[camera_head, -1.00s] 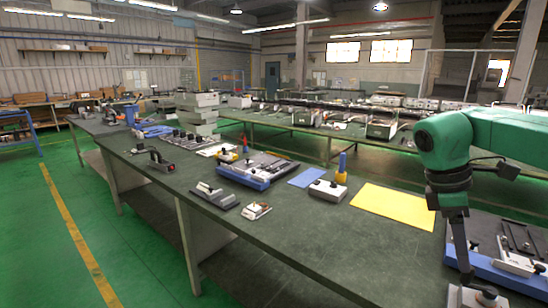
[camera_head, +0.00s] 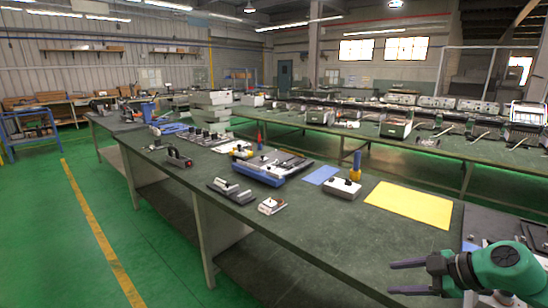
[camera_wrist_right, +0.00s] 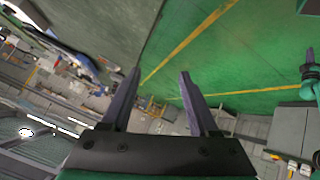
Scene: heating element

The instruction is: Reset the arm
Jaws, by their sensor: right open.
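The long table (camera_head: 320,235) holds a blue-based fixture (camera_head: 262,170), a white box with black knobs (camera_head: 343,188), a yellow sheet (camera_head: 410,204) and a blue sheet (camera_head: 321,175). The green floor (camera_head: 60,240) at left is free. A second bench (camera_head: 470,150) stands behind.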

